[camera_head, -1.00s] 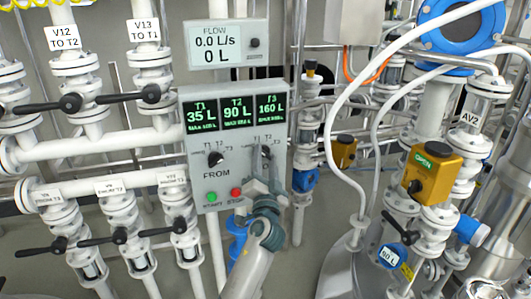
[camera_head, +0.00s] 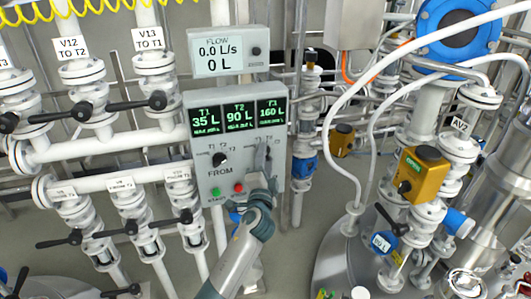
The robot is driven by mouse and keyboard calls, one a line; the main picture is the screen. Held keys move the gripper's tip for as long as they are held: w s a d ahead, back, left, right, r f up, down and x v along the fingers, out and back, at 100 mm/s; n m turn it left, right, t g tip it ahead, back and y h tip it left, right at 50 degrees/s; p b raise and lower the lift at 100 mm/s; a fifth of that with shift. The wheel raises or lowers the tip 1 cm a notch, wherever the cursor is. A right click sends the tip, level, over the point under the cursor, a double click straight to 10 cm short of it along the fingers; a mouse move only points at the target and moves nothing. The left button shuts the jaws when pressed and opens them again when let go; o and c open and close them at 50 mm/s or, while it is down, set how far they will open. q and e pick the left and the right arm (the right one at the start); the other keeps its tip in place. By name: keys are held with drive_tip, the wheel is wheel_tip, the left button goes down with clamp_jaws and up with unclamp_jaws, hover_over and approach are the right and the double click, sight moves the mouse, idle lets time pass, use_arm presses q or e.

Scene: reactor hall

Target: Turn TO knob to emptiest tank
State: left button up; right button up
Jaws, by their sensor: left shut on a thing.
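The grey control panel (camera_head: 230,182) stands in the middle of the head view. Its screens read T1 35 L (camera_head: 206,119), T2 90 L (camera_head: 239,116) and T3 160 L (camera_head: 271,112). The black FROM knob (camera_head: 219,159) sits on the left below them. My left gripper (camera_head: 264,160) reaches up from below to the right side of the panel. It is shut on the TO knob, which its fingers mostly hide, so I cannot tell the knob's pointing direction. My right gripper is not in view.
A green START button (camera_head: 215,192) and a red STOP button (camera_head: 238,188) lie left of my gripper. A flow display (camera_head: 218,50) above reads 0.0 L/s and 0 L. White valve pipes with black handles stand left; a yellow actuator (camera_head: 425,174) and hoses stand right.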

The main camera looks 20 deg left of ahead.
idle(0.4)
use_arm(q)
drive_tip(key=o, duration=1)
drive_tip(key=shift+o, duration=0.2)
drive_tip(key=b+v, duration=0.5)
drive_tip(key=v, duration=1.2)
drive_tip(key=shift+s, duration=0.2)
